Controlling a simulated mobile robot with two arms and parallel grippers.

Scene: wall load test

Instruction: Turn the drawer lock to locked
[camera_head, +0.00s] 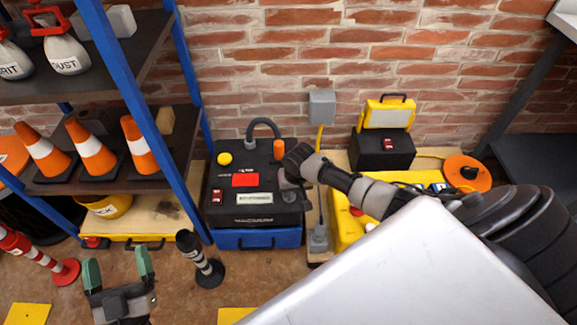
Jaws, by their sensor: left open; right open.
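A black box (228,197) with a red panel, a white label and a yellow knob stands by the brick wall. Under it is a blue drawer (257,239) with a dark handle on its front; it looks shut. I cannot make out a lock or which way it is turned. My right gripper (290,184) is at the right side of the black box, its fingers partly hidden; I cannot tell whether it touches the box. My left gripper (116,268), with green fingertips, is open and empty above the floor at the lower left, apart from the drawer.
A blue-posted shelf (150,105) with orange cones (87,148) stands at the left. A striped dark post (199,258) stands left of the drawer. My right arm and a pale surface cover the lower right.

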